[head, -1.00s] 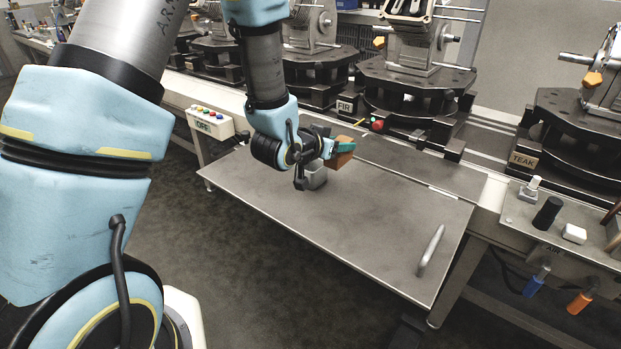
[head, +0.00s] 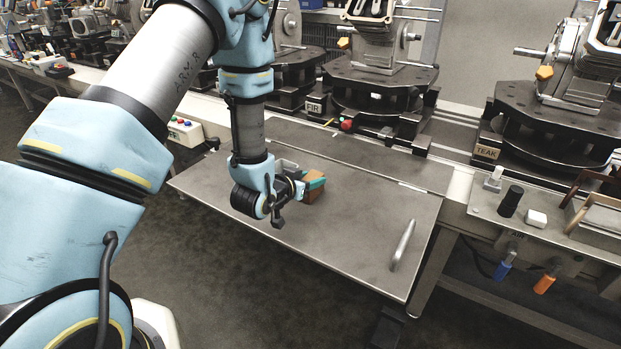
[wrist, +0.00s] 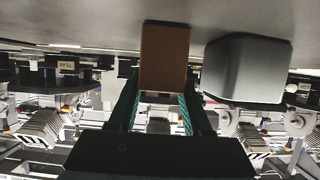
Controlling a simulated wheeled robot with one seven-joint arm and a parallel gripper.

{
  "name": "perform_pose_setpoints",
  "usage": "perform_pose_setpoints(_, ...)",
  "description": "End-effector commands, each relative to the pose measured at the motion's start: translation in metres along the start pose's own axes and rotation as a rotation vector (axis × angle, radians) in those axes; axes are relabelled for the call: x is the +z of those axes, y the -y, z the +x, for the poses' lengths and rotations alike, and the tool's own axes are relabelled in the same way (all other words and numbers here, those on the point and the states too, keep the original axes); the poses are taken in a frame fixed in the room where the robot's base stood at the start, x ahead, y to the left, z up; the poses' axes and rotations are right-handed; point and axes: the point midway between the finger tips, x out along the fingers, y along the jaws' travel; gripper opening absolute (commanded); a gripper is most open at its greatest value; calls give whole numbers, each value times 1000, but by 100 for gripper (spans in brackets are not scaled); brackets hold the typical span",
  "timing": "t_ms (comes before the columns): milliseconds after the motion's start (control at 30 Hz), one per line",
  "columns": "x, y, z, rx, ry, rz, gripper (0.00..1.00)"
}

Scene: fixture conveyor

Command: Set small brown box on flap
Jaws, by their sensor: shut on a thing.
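The small brown box (head: 315,188) is held between the green fingers of my gripper (head: 311,184). It also shows between the fingers in the wrist view (wrist: 165,58), where the picture is upside down. The flap (head: 345,235) is the flat grey metal panel with a bar handle (head: 403,245) near its right front. The brown box is over the flap, low and close to its surface. I cannot tell whether they touch. The fingers hide part of the box in the head view.
A grey box (head: 288,164) stands on the flap just behind my gripper; it appears right of the brown box in the wrist view (wrist: 247,70). The flap's front and right are clear.

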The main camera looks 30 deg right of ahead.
Motion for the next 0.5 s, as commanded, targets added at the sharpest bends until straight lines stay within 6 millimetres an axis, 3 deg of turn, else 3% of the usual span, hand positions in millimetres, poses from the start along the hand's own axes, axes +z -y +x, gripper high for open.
perform_pose_setpoints(267,4,0,2,0,-1,0,0)
perform_pose_setpoints(300,3,0,1,-1,-1,0,52)
perform_pose_setpoints(500,2,0,1,0,0,-1,74)
